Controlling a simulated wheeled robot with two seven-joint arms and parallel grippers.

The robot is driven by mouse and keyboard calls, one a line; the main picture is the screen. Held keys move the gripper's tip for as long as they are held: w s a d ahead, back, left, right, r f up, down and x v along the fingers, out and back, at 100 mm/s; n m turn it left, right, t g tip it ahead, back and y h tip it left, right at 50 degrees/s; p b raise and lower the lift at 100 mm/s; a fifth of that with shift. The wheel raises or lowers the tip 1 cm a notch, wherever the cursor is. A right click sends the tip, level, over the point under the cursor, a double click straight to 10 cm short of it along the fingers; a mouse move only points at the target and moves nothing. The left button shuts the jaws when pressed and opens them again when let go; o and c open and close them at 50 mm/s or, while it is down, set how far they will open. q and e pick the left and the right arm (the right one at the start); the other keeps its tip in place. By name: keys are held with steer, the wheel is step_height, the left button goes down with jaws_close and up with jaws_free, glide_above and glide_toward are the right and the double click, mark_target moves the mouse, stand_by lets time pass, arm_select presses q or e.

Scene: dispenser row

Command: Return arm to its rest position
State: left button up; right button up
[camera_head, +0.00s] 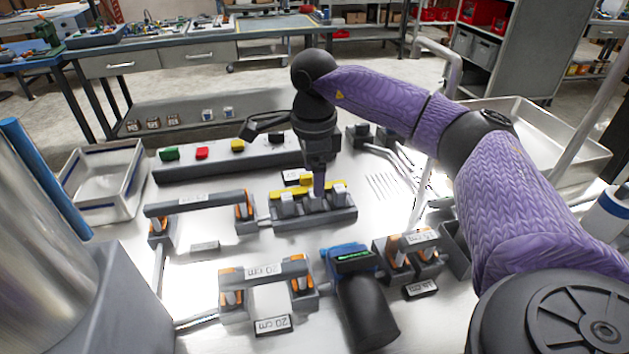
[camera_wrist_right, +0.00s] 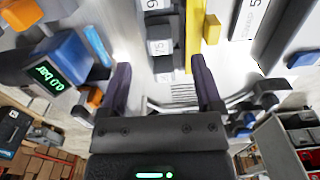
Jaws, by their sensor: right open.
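My right arm, with its purple sleeve, reaches in from the right in the head view and bends down over the middle of the table. My right gripper (camera_head: 319,185) points down at the yellow-barred fixture (camera_head: 335,213), which carries several pale blocks. In the right wrist view my right gripper (camera_wrist_right: 163,88) has its two dark purple fingers wide apart, with nothing held between them. The yellow bar (camera_wrist_right: 193,35) shows beyond the fingers there. Whether a fingertip touches the fixture cannot be told. My left gripper is not in view.
A grey rail with green, red and yellow buttons (camera_head: 237,146) lies behind the gripper. Grey bridge-shaped holders (camera_head: 200,202) stand left and front. A black and blue device with a green display (camera_head: 354,257) is in front. White trays (camera_head: 105,210) stand left and back right.

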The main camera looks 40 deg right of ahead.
step_height(320, 180, up, 5)
steer(key=shift+f+p, duration=0.1)
steer(key=shift+p, duration=0.35)
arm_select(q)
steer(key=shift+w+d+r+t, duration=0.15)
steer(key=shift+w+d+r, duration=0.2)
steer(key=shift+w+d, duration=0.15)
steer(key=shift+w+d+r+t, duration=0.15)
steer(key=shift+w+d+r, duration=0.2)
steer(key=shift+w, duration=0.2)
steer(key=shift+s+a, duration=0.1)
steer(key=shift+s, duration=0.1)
